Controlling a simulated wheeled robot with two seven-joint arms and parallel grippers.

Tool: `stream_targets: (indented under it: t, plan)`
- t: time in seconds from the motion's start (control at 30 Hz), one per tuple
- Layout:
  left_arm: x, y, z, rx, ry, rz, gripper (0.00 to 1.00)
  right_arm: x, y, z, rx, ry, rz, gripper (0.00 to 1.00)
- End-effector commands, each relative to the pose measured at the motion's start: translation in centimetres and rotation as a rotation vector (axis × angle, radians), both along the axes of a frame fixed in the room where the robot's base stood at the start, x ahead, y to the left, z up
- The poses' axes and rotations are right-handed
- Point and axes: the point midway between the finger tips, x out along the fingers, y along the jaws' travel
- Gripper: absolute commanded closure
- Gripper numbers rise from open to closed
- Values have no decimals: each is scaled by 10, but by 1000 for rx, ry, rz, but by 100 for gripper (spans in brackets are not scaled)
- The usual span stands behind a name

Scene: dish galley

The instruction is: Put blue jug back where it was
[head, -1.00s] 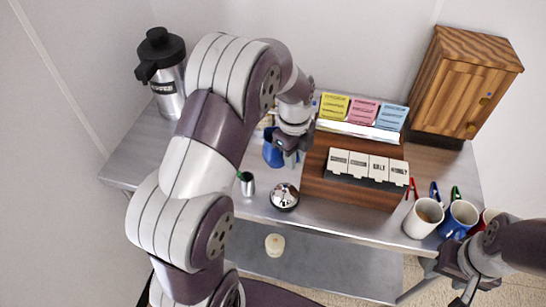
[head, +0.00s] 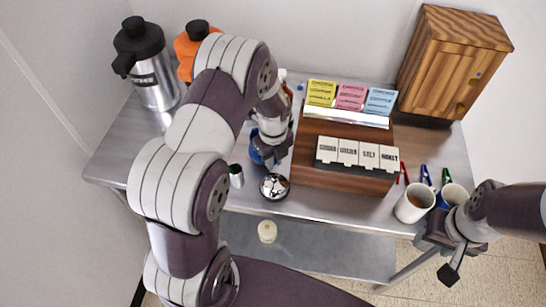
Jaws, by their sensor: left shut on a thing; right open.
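The blue jug (head: 258,153) is on the metal counter, left of the wooden condiment box, partly hidden by my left arm. My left gripper (head: 272,158) is shut on the blue jug, seen from above with its fingers mostly hidden. I cannot tell whether the jug touches the counter. My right gripper (head: 446,258) is open and empty, off the counter's front right edge, below the mugs.
A wooden box (head: 345,178) with labelled compartments stands right of the jug. A silver bell (head: 274,186) and a metal cup (head: 236,175) are in front. A white mug (head: 414,203) and wooden cabinet (head: 450,65) are right.

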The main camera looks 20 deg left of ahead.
Motion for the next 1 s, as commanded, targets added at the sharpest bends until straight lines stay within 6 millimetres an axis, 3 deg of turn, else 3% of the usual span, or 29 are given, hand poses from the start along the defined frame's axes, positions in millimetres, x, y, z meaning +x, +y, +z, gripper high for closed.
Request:
stream_targets:
  t: [0.17,0.2,0.27,0.53,0.67,1.0]
  plan:
    - [0,0,-3,0,0,0,100,0,0,-3,0,0,0,52]
    - [0,0,-3,0,1,0,76,0,0,-2,0,0,0,52]
    - [0,0,-3,0,1,1,57,0,0,-2,0,0,0,52]
    - [0,0,-2,0,1,1,57,0,0,-1,0,0,0,52]
    - [1,0,9,0,-1,1,57,0,0,-4,0,0,0,52]
    - [1,0,95,0,-4,1,57,0,0,-21,0,0,0,52]
